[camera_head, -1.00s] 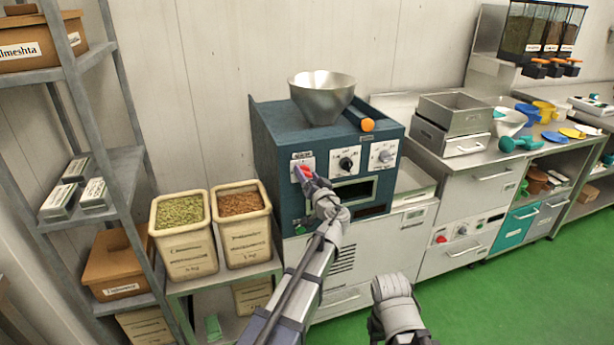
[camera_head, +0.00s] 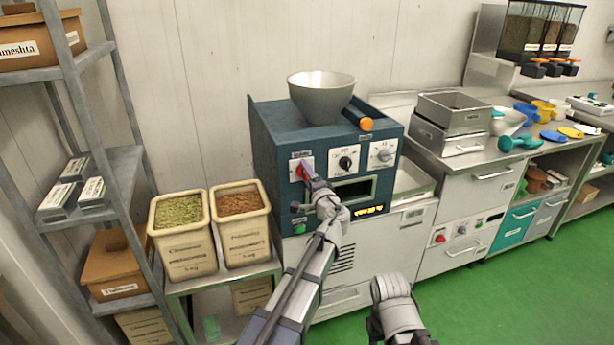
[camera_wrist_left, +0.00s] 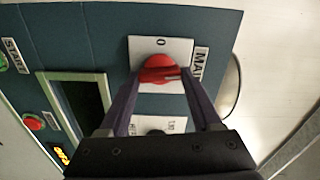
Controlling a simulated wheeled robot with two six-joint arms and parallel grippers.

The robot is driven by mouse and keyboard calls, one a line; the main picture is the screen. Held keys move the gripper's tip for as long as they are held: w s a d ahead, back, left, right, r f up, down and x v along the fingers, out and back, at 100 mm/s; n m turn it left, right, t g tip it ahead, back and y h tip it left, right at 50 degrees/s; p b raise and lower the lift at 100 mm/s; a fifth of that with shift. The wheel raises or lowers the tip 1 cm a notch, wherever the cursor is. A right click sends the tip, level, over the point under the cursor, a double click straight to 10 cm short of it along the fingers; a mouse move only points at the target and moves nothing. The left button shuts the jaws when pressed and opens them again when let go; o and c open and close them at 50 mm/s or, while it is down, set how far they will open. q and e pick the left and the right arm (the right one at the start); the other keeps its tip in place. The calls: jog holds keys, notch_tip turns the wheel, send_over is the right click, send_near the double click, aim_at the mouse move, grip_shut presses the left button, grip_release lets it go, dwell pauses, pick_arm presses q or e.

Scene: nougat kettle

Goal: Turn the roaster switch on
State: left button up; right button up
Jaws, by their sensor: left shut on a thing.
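The roaster (camera_head: 273,141) is a dark teal box on a white base cabinet. Its red main switch (camera_head: 301,170) sits on a white plate at the upper left of its front. My left gripper (camera_head: 304,171) reaches it from the front. In the left wrist view, the red switch (camera_wrist_left: 158,70) is between the two fingers, which are shut on it. The plate carries a "0", and the switch's pale mark points away from it to the right. Amber digits (camera_head: 369,210) glow on the roaster's lower front.
Two dials (camera_head: 346,162) sit right of the switch, and a green button (camera_head: 299,229) lies below. A metal hopper (camera_head: 321,92) tops the roaster. Two bins (camera_head: 185,262) of pellets stand left, beside a grey shelf rack (camera_head: 101,150). Green floor (camera_head: 480,310) is clear at right.

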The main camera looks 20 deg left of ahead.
pick_arm(q)
jog(key=shift+m, duration=0.6)
jog(key=shift+f+m, duration=0.1)
jog(key=shift+m, duration=0.2)
jog(key=o, duration=1.4)
jog(key=v, duration=0.7)
jog(key=shift+s+d, duration=0.25)
jog(key=shift+s, duration=0.1)
